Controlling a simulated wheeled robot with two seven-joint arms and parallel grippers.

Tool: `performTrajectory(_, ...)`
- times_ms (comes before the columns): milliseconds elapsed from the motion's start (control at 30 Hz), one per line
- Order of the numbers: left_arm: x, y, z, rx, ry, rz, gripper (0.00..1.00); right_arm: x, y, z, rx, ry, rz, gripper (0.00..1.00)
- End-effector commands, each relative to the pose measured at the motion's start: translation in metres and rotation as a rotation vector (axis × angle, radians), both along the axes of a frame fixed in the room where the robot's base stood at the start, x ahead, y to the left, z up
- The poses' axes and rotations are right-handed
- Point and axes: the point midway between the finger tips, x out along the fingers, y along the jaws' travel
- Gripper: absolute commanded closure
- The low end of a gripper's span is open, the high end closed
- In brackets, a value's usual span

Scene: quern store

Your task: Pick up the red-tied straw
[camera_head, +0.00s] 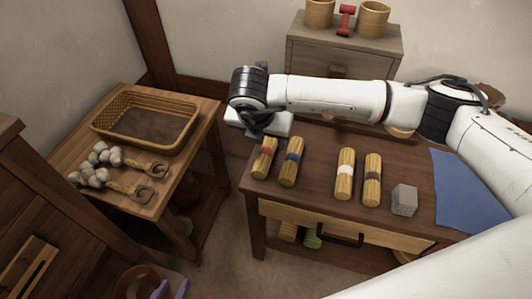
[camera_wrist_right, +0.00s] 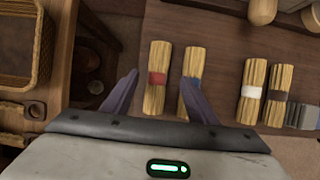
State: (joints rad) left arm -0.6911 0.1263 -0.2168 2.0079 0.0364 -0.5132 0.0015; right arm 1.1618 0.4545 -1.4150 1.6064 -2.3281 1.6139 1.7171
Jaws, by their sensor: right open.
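The red-tied straw (camera_head: 264,158) is a tan bundle with a red band, lying at the left end of the dark wooden table. In the right wrist view the red-tied straw (camera_wrist_right: 156,88) lies lengthwise in the gap between my right fingers. My right gripper (camera_wrist_right: 160,100) is open and empty above it; one finger is left of the bundle, the other overlaps the blue-tied bundle (camera_wrist_right: 190,68). In the head view the right fingers are mostly hidden by the wrist. My left gripper (camera_head: 170,291) shows only purple fingertips, apart, at the bottom edge, far from the straw.
A white-tied bundle (camera_head: 345,181) and a dark-tied bundle (camera_head: 372,187) lie further right, then a grey block (camera_head: 404,200) and a blue cloth (camera_head: 462,190). A side table on the left holds a wicker tray (camera_head: 104,118) and garlic-like bulbs. A drawer front (camera_head: 385,238) faces forward.

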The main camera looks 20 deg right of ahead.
Motion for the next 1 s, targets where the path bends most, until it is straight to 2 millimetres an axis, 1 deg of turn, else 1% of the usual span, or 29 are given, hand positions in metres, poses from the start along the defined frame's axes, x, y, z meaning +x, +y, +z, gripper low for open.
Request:
performTrajectory(67,0.000,0.000,0.000,0.000,0.001,0.001,0.69,0.002,-0.001,-0.007,0.000,0.002,0.001,0.47)
performTrajectory(300,-0.001,0.000,0.000,0.000,0.002,0.000,0.69,0.014,-0.006,-0.040,0.000,0.002,0.001,0.47)
performTrajectory(400,-0.001,0.000,0.000,0.000,0.002,0.001,0.69,0.017,-0.008,-0.047,0.002,0.002,0.002,0.47)
performTrajectory(1000,0.003,0.000,-0.002,0.000,-0.005,0.000,0.69,0.017,-0.008,-0.051,0.003,0.002,0.003,0.47)
